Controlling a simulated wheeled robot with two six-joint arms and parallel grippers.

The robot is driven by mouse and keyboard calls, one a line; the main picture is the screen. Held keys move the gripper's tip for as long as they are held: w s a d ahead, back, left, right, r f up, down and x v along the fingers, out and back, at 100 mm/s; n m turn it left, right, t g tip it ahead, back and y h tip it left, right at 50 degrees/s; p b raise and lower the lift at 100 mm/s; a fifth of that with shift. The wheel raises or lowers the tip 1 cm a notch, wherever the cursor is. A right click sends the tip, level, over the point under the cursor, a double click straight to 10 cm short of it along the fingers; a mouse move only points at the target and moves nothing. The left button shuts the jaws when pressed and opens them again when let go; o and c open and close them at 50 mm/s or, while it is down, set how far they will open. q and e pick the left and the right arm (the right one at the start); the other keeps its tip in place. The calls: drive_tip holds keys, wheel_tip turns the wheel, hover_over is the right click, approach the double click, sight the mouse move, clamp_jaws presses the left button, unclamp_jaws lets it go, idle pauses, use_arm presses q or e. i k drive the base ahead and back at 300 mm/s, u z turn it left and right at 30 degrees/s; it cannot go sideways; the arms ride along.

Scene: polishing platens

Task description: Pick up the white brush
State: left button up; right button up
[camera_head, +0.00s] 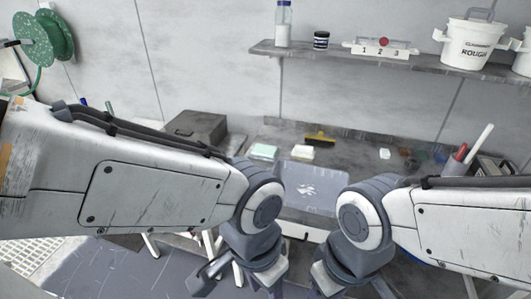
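A long white handle (480,142) stands tilted at the right, next to a red-tipped piece (461,152) by a dark holder. It may be the white brush; its lower end is hidden. A small white block (302,153) lies at the back of the bench, and I cannot tell whether it has bristles. My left gripper (243,284) hangs at the bottom centre, away from both. My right gripper (345,284) is beside it to the right, also away from them. The fingers of both run low and partly out of frame, so their opening is unclear.
A blue-grey tray (316,187) lies between my arms. Behind it are a pale green block (264,151) and a yellow-black tool (320,139). A dark box (196,127) stands at the left. A wall shelf (345,56) holds a bottle, a jar and a white bucket (470,44).

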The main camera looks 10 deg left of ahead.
sight(300, 152)
drive_tip(key=k, duration=0.6)
drive_tip(key=u, duration=0.5)
drive_tip(key=i, duration=1.45)
drive_tip(key=z, duration=0.7)
drive_tip(key=i, duration=0.55)
drive_tip(key=z, duration=0.4)
